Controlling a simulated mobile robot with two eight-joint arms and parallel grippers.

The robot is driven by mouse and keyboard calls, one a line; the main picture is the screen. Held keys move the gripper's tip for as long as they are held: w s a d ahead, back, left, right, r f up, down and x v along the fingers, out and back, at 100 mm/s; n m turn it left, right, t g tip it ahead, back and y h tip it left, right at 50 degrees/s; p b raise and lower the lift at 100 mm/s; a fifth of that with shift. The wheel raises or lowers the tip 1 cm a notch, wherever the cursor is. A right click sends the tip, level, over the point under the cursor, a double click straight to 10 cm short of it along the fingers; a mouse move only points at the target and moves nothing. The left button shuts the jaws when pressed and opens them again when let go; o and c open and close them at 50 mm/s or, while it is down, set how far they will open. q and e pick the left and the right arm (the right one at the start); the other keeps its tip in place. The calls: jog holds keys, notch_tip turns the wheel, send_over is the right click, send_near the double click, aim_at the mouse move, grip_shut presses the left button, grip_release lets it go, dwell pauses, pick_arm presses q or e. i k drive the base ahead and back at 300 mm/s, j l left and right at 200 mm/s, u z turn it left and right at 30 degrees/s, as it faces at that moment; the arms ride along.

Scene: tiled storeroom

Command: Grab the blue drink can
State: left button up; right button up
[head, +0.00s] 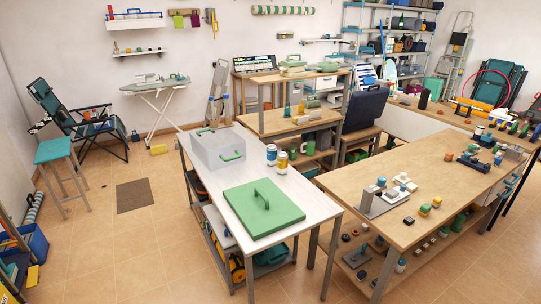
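A small blue can with pale parts (271,154) stands upright on the white table (208,190), near its far right edge. A yellow and white can (282,162) stands close beside it, slightly nearer and to the right. Whether the two cans touch is too small to tell. Neither of my grippers is in the head view.
On the white table, a grey box with green handles (205,150) stands left of the cans, and a green lid with a handle (264,208) lies in front. A wooden table (405,180) with small items stands to the right. Tiled floor (110,240) is mostly clear at left.

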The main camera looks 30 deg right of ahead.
aim_at(272, 150)
jog(key=i+l, duration=0.15)
jog(key=l, duration=0.2)
jog(key=i+l+u, duration=0.15)
jog(key=l, duration=0.2)
jog(key=i+l, duration=0.1)
jog(key=l, duration=0.3)
jog(key=i+l+u, duration=0.1)
jog(key=l, duration=0.25)
jog(key=i+l, duration=0.15)
jog(key=l, duration=0.25)
jog(key=i+l+u, duration=0.15)
jog(key=l, duration=0.25)
jog(key=i+l, duration=0.15)
jog(key=l, duration=0.15)
jog(key=i+l, duration=0.2)
jog(key=i+l+u, duration=0.1)
jog(key=l, duration=0.35)
